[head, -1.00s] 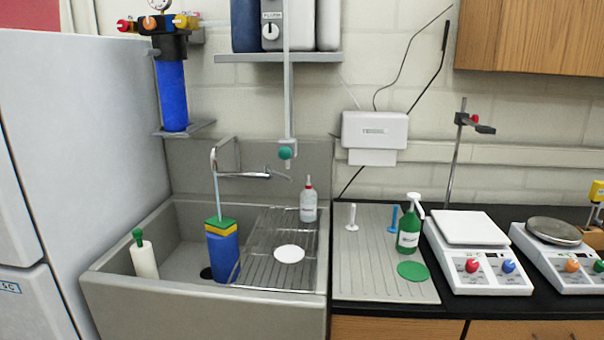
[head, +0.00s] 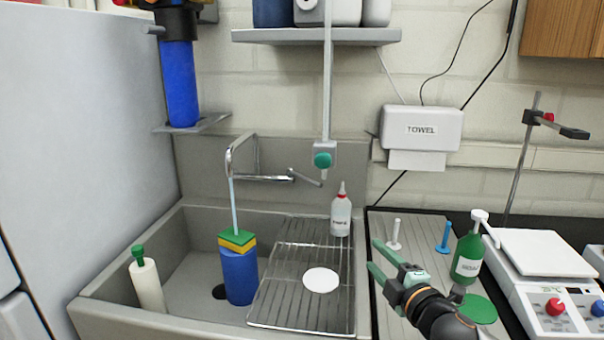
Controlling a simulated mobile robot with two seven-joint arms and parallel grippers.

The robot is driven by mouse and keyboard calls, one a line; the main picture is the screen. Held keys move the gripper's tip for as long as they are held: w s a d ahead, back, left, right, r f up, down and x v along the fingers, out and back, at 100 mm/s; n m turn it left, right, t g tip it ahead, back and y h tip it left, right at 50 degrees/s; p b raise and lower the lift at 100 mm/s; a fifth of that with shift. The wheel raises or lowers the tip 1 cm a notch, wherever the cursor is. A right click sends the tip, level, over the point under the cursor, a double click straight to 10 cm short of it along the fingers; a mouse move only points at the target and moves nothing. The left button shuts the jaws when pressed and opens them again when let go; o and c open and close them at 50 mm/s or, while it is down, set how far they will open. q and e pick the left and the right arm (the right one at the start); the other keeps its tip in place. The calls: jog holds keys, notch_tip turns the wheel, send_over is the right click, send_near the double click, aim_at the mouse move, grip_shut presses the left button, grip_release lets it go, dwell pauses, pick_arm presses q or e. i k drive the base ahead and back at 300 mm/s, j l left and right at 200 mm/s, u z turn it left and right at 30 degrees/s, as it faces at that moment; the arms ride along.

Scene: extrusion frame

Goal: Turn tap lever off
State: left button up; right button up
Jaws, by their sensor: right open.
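The chrome tap (head: 262,178) is on the back wall of the sink, with a tall curved spout at its left. Its lever (head: 306,178) is at the right end and slants down to the right. A pale blue stream of water (head: 234,205) runs from the spout onto a green and yellow sponge (head: 237,240) on a blue cylinder (head: 240,276). My right gripper (head: 376,258) is open and empty, over the draining board right of the sink, below and right of the lever and apart from it. My left gripper is out of view.
A wire rack (head: 270,305) with a white disc (head: 321,280) and a white bottle (head: 341,213) are at the sink's right side. A green pump bottle (head: 467,258) stands right of my gripper. A rod with a green knob (head: 322,160) hangs above the lever.

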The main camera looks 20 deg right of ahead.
aim_at(289, 171)
jog(key=i, duration=1)
